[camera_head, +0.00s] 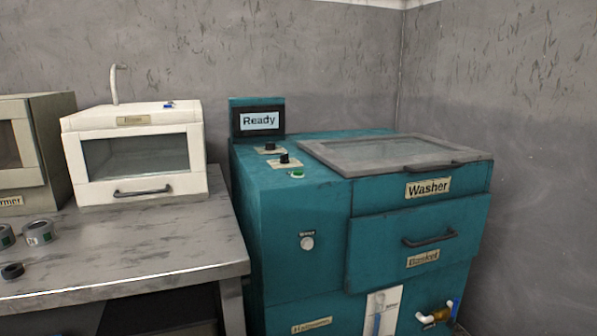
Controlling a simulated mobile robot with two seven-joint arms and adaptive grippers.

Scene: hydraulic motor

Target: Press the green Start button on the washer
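The washer (300,230) is a teal cabinet in the middle and right, standing against the grey wall. Its small display (259,121) reads "Ready". A small green button (297,175) sits on its top surface near the front edge, in front of two black knobs (284,159) on pale plates. I cannot read a label on the green button. The grey-framed glass lid (390,153) on top is closed. Neither of my grippers is in view, and nothing touches the button.
A grey table (180,240) stands left of the washer. It carries a white box-like appliance (134,152), a greenish-grey one (40,150) at the left edge, and several small dark rings (39,232). A handled drawer (420,240), a white knob (307,243) and a brass valve (433,317) are on the washer's front.

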